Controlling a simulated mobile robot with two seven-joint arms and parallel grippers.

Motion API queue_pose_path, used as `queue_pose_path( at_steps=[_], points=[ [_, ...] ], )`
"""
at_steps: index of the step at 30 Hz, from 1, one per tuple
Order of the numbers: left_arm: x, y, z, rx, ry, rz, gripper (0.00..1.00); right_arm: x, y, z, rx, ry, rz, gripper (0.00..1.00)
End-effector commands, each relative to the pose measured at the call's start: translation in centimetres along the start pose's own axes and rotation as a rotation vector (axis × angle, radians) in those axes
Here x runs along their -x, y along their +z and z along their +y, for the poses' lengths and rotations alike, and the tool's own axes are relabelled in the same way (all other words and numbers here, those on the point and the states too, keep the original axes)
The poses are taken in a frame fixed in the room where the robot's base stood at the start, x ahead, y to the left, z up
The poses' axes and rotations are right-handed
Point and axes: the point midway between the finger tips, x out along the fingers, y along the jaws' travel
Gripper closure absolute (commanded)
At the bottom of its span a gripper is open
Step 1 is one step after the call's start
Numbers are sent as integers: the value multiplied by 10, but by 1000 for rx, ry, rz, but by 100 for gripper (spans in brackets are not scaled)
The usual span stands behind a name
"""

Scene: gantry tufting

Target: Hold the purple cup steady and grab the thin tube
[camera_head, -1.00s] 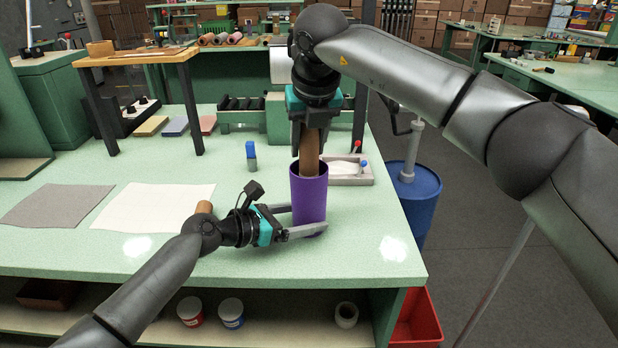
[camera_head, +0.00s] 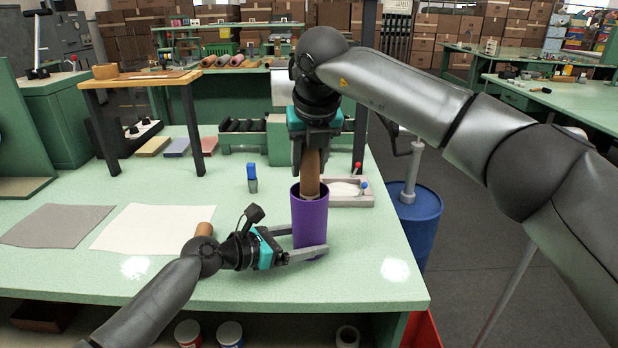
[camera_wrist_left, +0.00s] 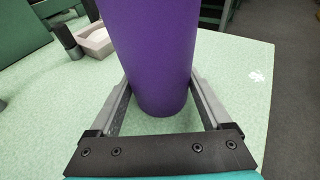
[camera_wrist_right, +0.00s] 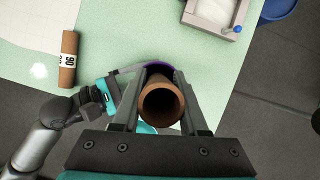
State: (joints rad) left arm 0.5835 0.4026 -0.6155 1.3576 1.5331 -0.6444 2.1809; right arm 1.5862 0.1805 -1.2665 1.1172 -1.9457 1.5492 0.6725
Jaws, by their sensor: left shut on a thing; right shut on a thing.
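The purple cup (camera_head: 310,226) stands upright on the green table, and it also shows in the left wrist view (camera_wrist_left: 150,50). My left gripper (camera_head: 311,243) is shut around the lower part of the cup, one finger on each side. The thin tube (camera_head: 310,172) is brown and hollow and stands upright with its lower end inside the cup. My right gripper (camera_head: 312,150) is above the cup, pointing down, shut on the tube's upper part. The right wrist view shows the tube's open end (camera_wrist_right: 160,104) between the fingers, with the cup's rim (camera_wrist_right: 158,66) behind.
Another brown tube (camera_wrist_right: 68,60) lies on the table behind my left wrist. A grey tray (camera_head: 350,199) with red- and blue-headed pins stands right of the cup. A blue-topped bottle (camera_head: 252,178) stands behind left. A white sheet (camera_head: 140,229) and grey sheet (camera_head: 55,225) lie at left.

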Motion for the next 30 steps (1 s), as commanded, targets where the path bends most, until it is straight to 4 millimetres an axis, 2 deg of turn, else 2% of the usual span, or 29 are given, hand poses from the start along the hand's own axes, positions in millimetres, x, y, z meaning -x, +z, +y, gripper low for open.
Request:
queue_pose_path(
  at_steps=[9,12,18,26,27,30],
  points=[
    [0,0,0,1,0,1,49,59,25,1,0,0,-5,100],
    [0,0,0,1,0,1,49,73,31,1,0,1,-3,100],
    [0,0,0,1,0,1,49,86,36,0,0,2,-2,100],
    [0,0,0,0,0,1,49,88,36,0,1,2,-1,100],
    [0,0,0,0,0,1,14,87,36,0,1,2,-1,100],
    [0,0,0,0,0,1,3,87,36,0,1,1,-1,100]
  ],
)
